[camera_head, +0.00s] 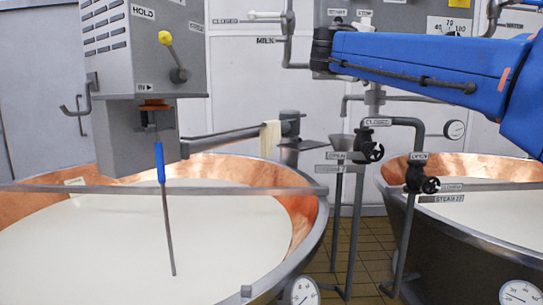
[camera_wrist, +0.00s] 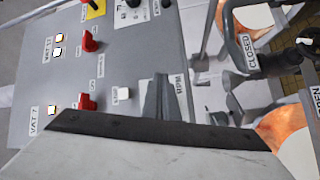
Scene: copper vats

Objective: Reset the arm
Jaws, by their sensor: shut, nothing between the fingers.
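My blue arm reaches in from the right of the head view, across the top over the right vat side. Its dark wrist end is near the top centre, in front of the wall panels. My gripper (camera_wrist: 164,82) shows in the wrist view as a dark tapered pair of fingers, shut and empty. It points at a grey control panel (camera_wrist: 125,65) with red switches (camera_wrist: 90,42). I cannot tell whether the fingers touch the panel. The fingers cannot be made out in the head view.
Two copper vats of white liquid stand at left (camera_head: 305,215) and right (camera_head: 395,190). A lever box (camera_head: 110,50) and a blue-handled rod (camera_head: 160,165) hang over the left one. Pipes with black valves (camera_head: 370,152) stand between them. A pale cloth (camera_head: 270,138) hangs on a bar.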

